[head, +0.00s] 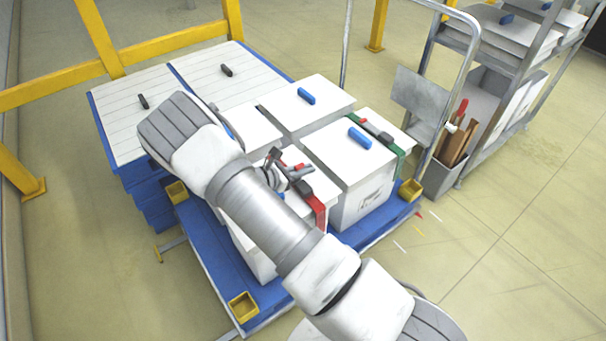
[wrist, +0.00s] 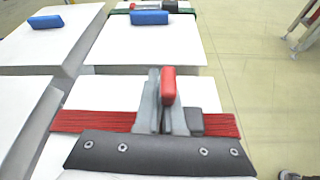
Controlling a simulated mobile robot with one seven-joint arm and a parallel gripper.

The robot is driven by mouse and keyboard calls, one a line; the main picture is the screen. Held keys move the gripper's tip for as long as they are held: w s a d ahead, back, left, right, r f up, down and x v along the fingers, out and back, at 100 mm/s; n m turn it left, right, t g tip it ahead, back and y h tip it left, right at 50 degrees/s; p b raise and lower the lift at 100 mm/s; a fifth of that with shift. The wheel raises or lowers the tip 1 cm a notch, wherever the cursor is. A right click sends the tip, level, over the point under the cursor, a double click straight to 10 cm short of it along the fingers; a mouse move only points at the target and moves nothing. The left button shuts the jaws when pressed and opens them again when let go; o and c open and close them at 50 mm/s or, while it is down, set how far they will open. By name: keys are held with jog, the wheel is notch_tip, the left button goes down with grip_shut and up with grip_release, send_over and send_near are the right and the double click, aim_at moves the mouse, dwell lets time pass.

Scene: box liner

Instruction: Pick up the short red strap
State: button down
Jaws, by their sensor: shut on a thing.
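The short red strap (wrist: 95,121) lies across the white lid of a front box in the wrist view. In the head view its red band (head: 319,211) hangs over that box's right edge, beside a dark buckle (head: 302,187) with a red handle (head: 294,167). My gripper (head: 279,172) is at the buckle, just left of the band. In the wrist view my gripper's grey fingers (wrist: 161,115) are shut at the strap's middle, by the red handle (wrist: 168,86). The exact contact is partly hidden by the fingers and a dark plate.
Several white boxes (head: 307,98) with blue handles stand close together on a blue platform (head: 262,291). A green strap (head: 400,165) with a buckle crosses the far right box. A metal rail (head: 478,60) and shelf cart stand at right, yellow barriers (head: 185,42) behind.

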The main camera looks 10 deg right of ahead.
jog(key=s+a+r+n+t+p, duration=0.1)
jog(key=s+r+p, duration=0.2)
jog(key=r+p, duration=0.6)
jog(key=s+a+r+n+t+y+p, duration=0.1)
jog(key=s+r+p, duration=0.2)
jog(key=r+p, duration=0.6)
notch_tip(320, 180, up, 13)
jog(key=shift+n+t+y, duration=0.3)
jog(key=shift+n, duration=0.1)
jog(key=shift+p, duration=0.35)
notch_tip(320, 180, up, 11)
jog(key=w+n+t+y, duration=0.2)
jog(key=n+t+y, duration=0.2)
jog(key=n+y, duration=0.2)
jog(key=shift+n+t+y, duration=0.3)
jog(key=shift+n+y, duration=0.1)
jog(key=shift+n, duration=0.1)
jog(key=shift+f, duration=0.15)
